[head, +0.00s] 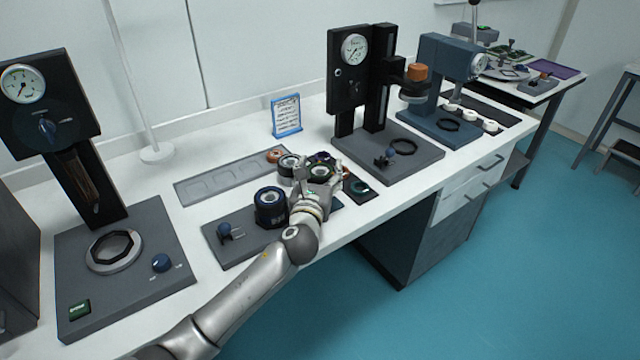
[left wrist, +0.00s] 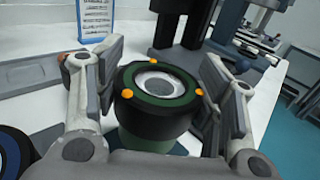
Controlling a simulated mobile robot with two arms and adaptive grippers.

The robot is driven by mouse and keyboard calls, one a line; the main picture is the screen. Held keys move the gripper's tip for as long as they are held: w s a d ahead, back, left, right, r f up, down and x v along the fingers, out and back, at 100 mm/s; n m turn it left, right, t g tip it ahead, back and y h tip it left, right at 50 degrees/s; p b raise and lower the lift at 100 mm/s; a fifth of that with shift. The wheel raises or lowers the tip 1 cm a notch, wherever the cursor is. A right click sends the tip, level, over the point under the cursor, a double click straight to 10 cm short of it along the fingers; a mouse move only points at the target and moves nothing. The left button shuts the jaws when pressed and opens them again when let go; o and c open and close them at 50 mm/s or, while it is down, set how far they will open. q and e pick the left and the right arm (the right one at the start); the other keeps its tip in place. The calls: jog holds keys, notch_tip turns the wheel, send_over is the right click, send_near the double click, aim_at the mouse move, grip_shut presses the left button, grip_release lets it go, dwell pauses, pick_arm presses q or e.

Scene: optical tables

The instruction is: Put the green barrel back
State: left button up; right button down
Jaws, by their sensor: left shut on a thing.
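The green barrel (left wrist: 157,95) is a dark cylinder with a green ring, a pale round top and several orange dots. It stands between the two fingers of my left gripper (left wrist: 157,84) in the left wrist view, and the gripper is shut on it. In the head view my left gripper (head: 318,177) holds the green barrel (head: 320,171) above the table's middle, partly hidden by the fingers. A small dark pad with a green ring (head: 360,188) lies just right of the gripper. My right gripper is not in view.
A blue-ringed barrel (head: 270,208) stands on a grey base (head: 218,252) left of the gripper. Behind lies a shallow grey tray (head: 222,179), with an orange-ringed piece (head: 275,156) at its end. A black gauge stand (head: 348,85) rises to the right, and a blue-framed card (head: 287,116) stands behind.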

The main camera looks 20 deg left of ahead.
pick_arm(q)
jog(key=f, duration=0.3)
jog(key=shift+w+f+b, duration=0.15)
jog(key=shift+w+b, duration=0.1)
jog(key=shift+b, duration=0.15)
jog(key=shift+a, duration=0.1)
jog(key=shift+f, duration=0.1)
jog(key=shift+f, duration=0.1)
jog(key=o, duration=0.9)
jog(key=shift+s, duration=0.1)
jog(key=s, duration=0.4)
jog(key=s+d, duration=0.1)
jog(key=s, duration=0.7)
jog(key=shift+d, duration=0.3)
jog(key=shift+w, duration=0.1)
